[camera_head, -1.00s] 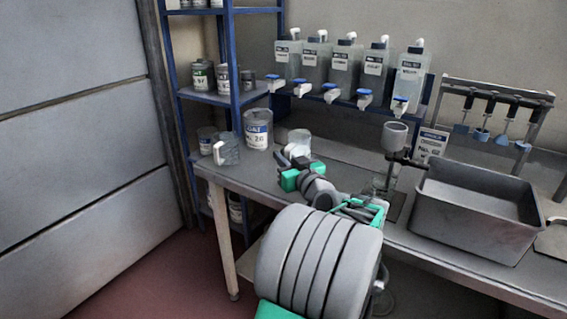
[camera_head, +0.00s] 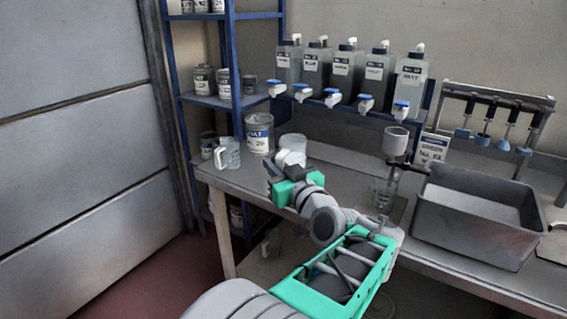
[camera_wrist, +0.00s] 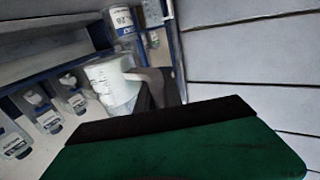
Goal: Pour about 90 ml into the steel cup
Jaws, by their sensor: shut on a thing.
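A pale translucent jug (camera_head: 293,143) is at the far side of my gripper (camera_head: 284,172), above the bench. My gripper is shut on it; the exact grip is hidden. In the wrist view the jug (camera_wrist: 110,82) shows marks on its side, beyond my green and black finger (camera_wrist: 165,122). How much it holds cannot be told. A grey metal cup with a tapered bottom (camera_head: 396,140), apparently the steel cup, sits on a stand to the right of my gripper. A clear glass (camera_head: 384,194) stands below it. The cup's inside is not clear.
A clear handled jug (camera_head: 228,153) and a labelled can (camera_head: 259,133) stand at the bench's left end. Several tapped bottles (camera_head: 375,75) line the shelf behind. A grey bin (camera_head: 470,228) stands right of the cup's stand, near a labelled card (camera_head: 432,148).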

